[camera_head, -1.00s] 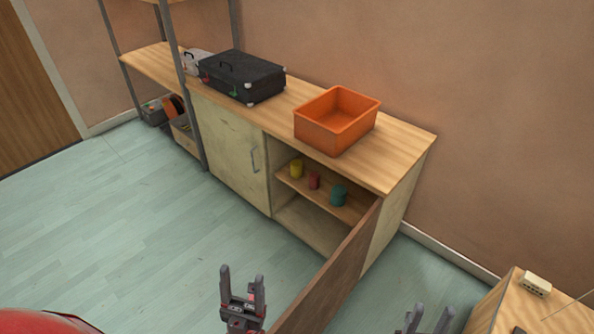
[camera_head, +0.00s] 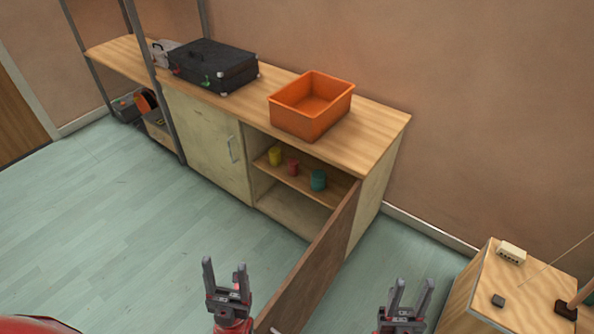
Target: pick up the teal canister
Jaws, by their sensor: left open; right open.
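The teal canister (camera_head: 318,180) stands upright on the shelf inside the open cabinet, at the right of a short row. A red canister (camera_head: 293,167) and a yellow canister (camera_head: 275,156) stand to its left. My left gripper (camera_head: 224,274) is open and empty, low in the picture, left of the open door and well short of the shelf. My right gripper (camera_head: 410,292) is open and empty, on the right side of the open door, also apart from the canisters.
The brown cabinet door (camera_head: 318,262) swings out toward me between my grippers. An orange bin (camera_head: 312,122) and a black case (camera_head: 212,66) sit on the cabinet top (camera_head: 375,125). A wooden box-shaped stand (camera_head: 530,295) is at right. The floor at left is clear.

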